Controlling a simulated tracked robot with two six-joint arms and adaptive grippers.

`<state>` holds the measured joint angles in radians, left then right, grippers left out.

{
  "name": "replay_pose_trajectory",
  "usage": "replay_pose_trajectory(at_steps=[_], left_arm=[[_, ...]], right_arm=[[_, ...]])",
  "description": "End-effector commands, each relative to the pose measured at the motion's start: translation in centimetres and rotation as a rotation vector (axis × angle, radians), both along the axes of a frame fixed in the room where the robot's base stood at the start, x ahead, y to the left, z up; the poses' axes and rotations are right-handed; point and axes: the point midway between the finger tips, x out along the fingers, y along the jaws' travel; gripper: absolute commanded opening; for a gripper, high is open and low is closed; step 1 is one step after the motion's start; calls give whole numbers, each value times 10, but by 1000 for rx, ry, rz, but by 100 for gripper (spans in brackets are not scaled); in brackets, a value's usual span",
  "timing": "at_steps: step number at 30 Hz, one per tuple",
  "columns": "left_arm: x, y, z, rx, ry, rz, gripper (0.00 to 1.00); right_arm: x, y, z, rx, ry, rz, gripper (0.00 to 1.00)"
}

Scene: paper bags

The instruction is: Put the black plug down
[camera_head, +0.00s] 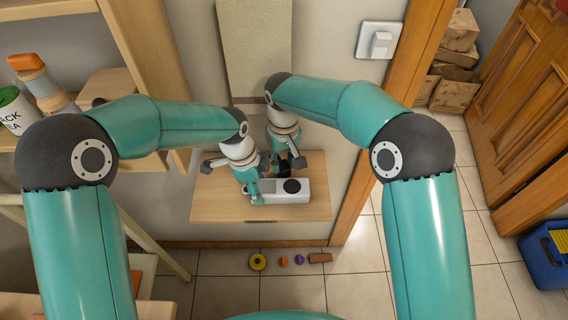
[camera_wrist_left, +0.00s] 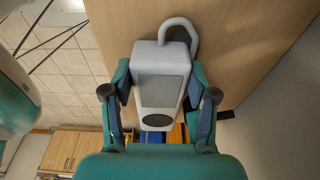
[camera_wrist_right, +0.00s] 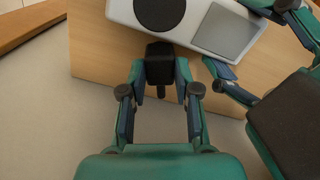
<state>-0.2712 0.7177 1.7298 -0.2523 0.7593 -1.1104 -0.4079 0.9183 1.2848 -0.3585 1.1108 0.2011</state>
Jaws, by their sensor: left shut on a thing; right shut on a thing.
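The black plug (camera_wrist_right: 160,62) is between the fingertips of my right gripper (camera_wrist_right: 162,75) in the right wrist view, beside the long edge of a grey device. The device (camera_wrist_left: 163,85) has a flat panel, a dark round patch and a curved loop at one end. My left gripper (camera_wrist_left: 160,78) is shut around its sides in the left wrist view. In the head view the device (camera_head: 300,197) is at the small wooden shelf (camera_head: 215,205). My left gripper (camera_head: 255,190) is at its left part and my right gripper (camera_head: 279,168) is just behind it. The plug's contact with the shelf is unclear.
Bare shelf top lies left and right of the device. A yellow ring (camera_head: 257,262), an orange piece (camera_head: 283,262), a purple piece (camera_head: 299,259) and a brown block (camera_head: 320,258) lie on the floor below. A wall switch (camera_head: 380,41) is at the upper right.

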Motion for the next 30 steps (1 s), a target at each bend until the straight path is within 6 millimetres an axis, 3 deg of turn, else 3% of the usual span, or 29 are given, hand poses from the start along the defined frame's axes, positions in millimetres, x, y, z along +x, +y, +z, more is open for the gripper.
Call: replay_pose_trajectory(at_steps=[4, 14, 15, 16, 30], left_arm=[[0, 0, 0, 0, 0, 0, 23], [0, 0, 0, 0, 0, 0, 23], [0, 0, 0, 0, 0, 0, 23], [0, 0, 0, 0, 1, 0, 23], [0, 0, 0, 0, 1, 0, 23]], right_arm=[[0, -1, -16, 0, -1, 0, 0], [1, -1, -18, 1, -2, 0, 0], [1, -1, -19, 1, -2, 0, 34], [1, -1, -19, 1, -2, 0, 39], [1, 0, -9, 2, -4, -1, 42]])
